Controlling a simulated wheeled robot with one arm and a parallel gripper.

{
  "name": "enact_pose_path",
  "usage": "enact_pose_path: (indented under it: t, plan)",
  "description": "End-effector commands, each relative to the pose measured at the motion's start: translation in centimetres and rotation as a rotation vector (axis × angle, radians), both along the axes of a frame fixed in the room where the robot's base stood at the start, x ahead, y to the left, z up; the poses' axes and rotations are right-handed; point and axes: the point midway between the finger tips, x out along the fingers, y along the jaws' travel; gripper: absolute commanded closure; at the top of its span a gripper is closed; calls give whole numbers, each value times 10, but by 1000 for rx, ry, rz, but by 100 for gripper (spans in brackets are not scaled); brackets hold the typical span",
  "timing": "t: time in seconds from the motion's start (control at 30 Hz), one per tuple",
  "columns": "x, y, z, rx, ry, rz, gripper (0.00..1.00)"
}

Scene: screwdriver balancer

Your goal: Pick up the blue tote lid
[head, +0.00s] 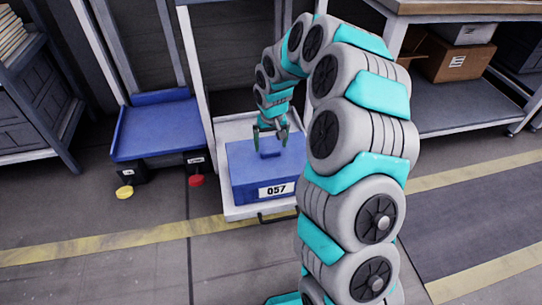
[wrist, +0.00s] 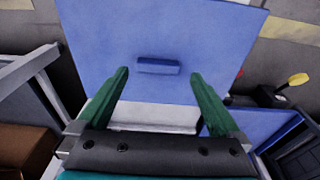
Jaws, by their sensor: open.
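The blue tote lid (head: 243,163) tops a blue tote (head: 247,197) labelled 057, on a pale tray-like stand. A small raised blue handle (head: 270,153) stands on the lid; it also shows in the wrist view (wrist: 158,67). My gripper (head: 271,131) is open and empty above the lid, near the handle. In the wrist view, the two green fingers of my gripper (wrist: 160,74) point toward the lid, one on each side of the handle in the picture. The exact height above the handle is hard to tell.
An empty blue platform (head: 155,130) stands left of the tote, with a yellow knob (head: 124,192) and a red knob (head: 196,180) in front. White posts flank the tote. A workbench shelf with a cardboard box (head: 458,64) is at right. The floor in front is clear.

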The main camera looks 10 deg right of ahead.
Motion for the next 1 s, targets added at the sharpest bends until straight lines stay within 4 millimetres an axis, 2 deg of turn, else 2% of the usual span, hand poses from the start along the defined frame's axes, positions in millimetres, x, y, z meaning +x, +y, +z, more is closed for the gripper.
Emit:
enact_pose_path:
  t: [0.17, 0.5, 0.73, 1.0]
  plan:
    - [4, -1, -10, 0, 1, 0, 0]
    - [15, -2, -50, 1, 1, 1, 0]
    - [15, -3, -51, 1, -1, 0, 0]
    - [15, -3, -51, 1, -1, 0, 30]
